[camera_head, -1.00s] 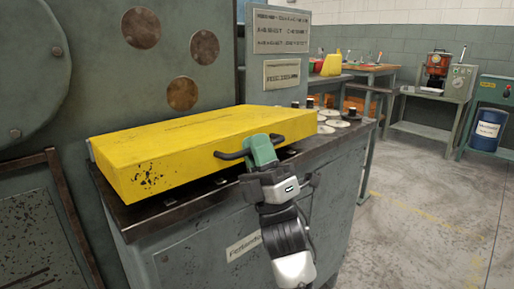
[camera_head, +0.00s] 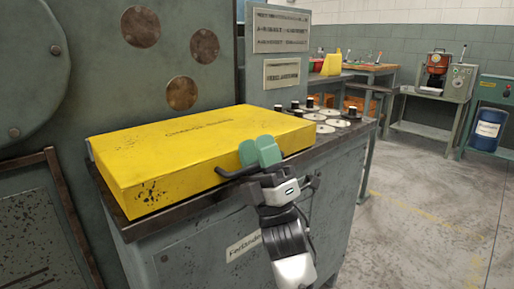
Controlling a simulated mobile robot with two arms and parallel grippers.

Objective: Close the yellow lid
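The yellow lid (camera_head: 180,150) is a wide, worn box-shaped cover on top of the grey-green machine cabinet (camera_head: 240,207). Its top tilts toward me and its front edge sits low, close to the dark cabinet top. A dark bar handle (camera_head: 232,173) runs along its front right side. My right gripper (camera_head: 260,152), with green fingers, is at the handle and in front of the lid's front face. The fingers rise above the handle and hide part of it. I cannot tell whether they grip or only touch it. My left gripper is not in view.
Round dials and black knobs (camera_head: 326,122) sit on the cabinet top right of the lid. A tall machine panel (camera_head: 170,60) stands behind. Workbenches (camera_head: 370,68) and a blue barrel (camera_head: 487,130) stand farther back. The floor at right is clear.

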